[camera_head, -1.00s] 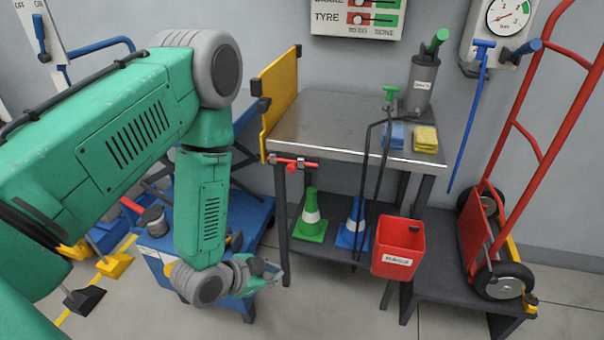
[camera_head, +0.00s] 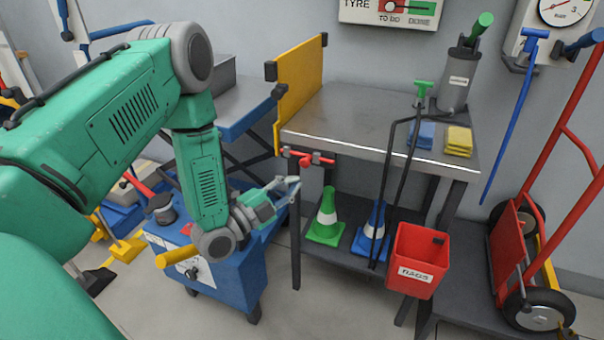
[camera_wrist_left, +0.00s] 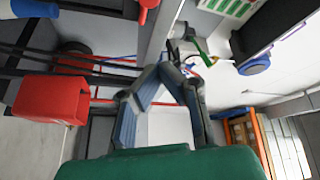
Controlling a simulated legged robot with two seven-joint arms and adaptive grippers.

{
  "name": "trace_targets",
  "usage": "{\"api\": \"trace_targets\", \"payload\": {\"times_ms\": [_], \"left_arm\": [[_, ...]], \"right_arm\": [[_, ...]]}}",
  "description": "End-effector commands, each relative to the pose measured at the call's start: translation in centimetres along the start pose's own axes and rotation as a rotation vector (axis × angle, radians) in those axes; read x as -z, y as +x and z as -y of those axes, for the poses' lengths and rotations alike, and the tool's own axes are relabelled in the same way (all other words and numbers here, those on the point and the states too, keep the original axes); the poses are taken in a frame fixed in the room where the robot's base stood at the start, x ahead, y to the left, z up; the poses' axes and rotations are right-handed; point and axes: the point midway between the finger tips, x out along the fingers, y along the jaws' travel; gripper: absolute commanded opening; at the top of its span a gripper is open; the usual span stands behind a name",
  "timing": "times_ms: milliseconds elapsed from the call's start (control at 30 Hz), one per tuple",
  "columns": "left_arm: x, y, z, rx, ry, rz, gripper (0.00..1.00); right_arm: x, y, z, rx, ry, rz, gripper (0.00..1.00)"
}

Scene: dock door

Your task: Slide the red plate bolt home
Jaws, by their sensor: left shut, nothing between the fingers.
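The red plate bolt (camera_head: 308,160) sits under the left front corner of the steel-topped table, below the yellow panel. Its red bar runs sideways through dark fittings, with a red knob. My left gripper (camera_head: 291,185) is just below and slightly left of the bolt, apart from it in the picture. Its fingers are shut with nothing between them; they also show in the left wrist view (camera_wrist_left: 168,72). A red part shows at the top of the left wrist view, but I cannot tell whether it is the bolt. My right gripper is not in view.
The yellow panel (camera_head: 300,90) stands upright beside the steel table (camera_head: 350,120). A blue cart (camera_head: 230,275) is below my arm. Green (camera_head: 325,225) and blue (camera_head: 372,240) cones stand on the lower shelf. A red rags bin (camera_head: 418,262) hangs at the front right.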

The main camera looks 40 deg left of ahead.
Motion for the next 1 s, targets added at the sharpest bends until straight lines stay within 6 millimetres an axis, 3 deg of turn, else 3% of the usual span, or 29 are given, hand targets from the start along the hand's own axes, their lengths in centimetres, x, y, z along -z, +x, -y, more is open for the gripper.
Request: {"api": "trace_targets", "payload": {"times_ms": [467, 700, 1000], "left_arm": [[-0.1, 9.3, -0.1, 0.003, 0.0, -0.002, 0.0], [-3.2, 8.2, -0.1, 0.001, -0.002, 0.003, 0.0], [-3.8, 8.0, 0.0, -0.001, -0.001, 0.001, 0.0]], "right_arm": [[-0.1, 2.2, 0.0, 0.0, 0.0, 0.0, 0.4], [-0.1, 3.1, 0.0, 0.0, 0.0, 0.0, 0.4], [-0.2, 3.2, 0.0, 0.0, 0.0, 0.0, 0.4]]}}
